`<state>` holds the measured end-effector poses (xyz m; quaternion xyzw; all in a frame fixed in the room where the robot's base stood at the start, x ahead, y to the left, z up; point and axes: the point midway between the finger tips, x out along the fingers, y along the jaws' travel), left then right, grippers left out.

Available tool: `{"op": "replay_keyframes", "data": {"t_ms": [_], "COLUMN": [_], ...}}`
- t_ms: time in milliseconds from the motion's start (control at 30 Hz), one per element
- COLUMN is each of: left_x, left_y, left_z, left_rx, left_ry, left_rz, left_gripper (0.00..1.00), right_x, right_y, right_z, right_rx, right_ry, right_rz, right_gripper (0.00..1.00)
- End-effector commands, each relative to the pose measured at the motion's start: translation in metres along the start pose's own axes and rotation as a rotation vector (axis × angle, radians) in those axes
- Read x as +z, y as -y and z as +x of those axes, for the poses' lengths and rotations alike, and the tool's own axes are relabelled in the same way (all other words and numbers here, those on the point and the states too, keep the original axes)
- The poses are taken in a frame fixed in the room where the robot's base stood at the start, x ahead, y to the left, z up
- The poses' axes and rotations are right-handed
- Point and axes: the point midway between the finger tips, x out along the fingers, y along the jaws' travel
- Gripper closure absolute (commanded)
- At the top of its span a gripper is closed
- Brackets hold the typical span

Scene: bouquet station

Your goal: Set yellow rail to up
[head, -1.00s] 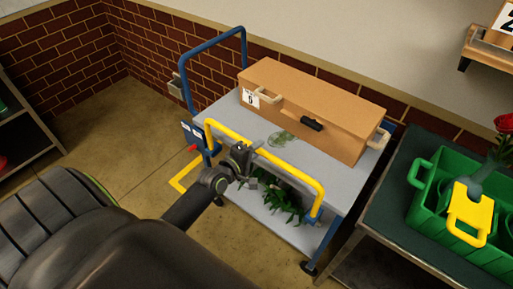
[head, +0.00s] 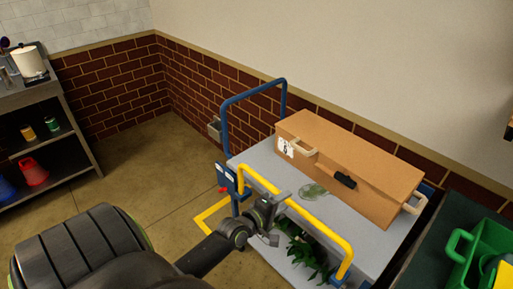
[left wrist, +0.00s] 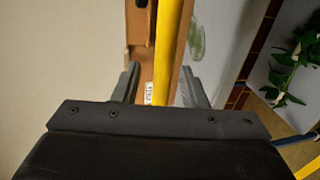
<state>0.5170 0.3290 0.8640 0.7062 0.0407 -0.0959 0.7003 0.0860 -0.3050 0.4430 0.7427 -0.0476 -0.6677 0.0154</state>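The yellow rail (head: 312,224) runs along the near side of a grey-topped cart (head: 378,240), its bar at about the height of the top and its ends bent down. My left gripper (head: 268,211) is at the left part of this bar. In the left wrist view the yellow rail (left wrist: 168,50) passes between the two fingers of my left gripper (left wrist: 158,86), with gaps on both sides, so the fingers are open. I cannot tell whether a finger touches it. My right gripper is not in view.
A brown case (head: 352,167) with pale handles lies on the cart top. A blue handle frame (head: 224,125) stands at the cart's left end. Green leaves (head: 308,255) show below the rail. A green crate (head: 485,245) is at right, shelves (head: 45,135) at left, with open floor between shelves and cart.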

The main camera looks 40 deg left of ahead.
Motion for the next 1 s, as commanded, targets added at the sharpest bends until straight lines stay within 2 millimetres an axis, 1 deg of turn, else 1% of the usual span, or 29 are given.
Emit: {"op": "replay_keyframes", "data": {"t_ms": [33, 300, 500, 600, 700, 800, 1000], "left_x": [0.0, 0.0, 0.0, 0.0, 0.0, 0.0, 0.0], "left_y": [0.0, 0.0, 0.0, -0.001, -0.001, -0.001, -0.002], "left_z": [-0.011, -0.069, -0.108, -0.124, -0.136, -0.144, -0.149], "left_rx": [-0.002, -0.002, 0.0, 0.001, 0.004, 0.004, 0.006], "left_ry": [0.0, 0.0, 0.0, 0.001, 0.0, 0.001, 0.0], "left_rz": [0.001, 0.002, 0.002, 0.001, 0.001, 0.001, 0.001], "left_gripper": [0.61, 0.61, 0.61, 0.61, 0.61, 0.61, 0.61], "right_x": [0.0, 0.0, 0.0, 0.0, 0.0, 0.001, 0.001], "right_y": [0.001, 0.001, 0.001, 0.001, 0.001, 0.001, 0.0], "right_z": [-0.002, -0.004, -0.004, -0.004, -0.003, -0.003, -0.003], "right_rx": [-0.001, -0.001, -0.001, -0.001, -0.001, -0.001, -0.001], "right_ry": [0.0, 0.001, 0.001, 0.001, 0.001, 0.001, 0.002], "right_rz": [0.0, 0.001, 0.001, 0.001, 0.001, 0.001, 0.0], "right_gripper": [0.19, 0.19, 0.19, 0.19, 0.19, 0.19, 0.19]}}
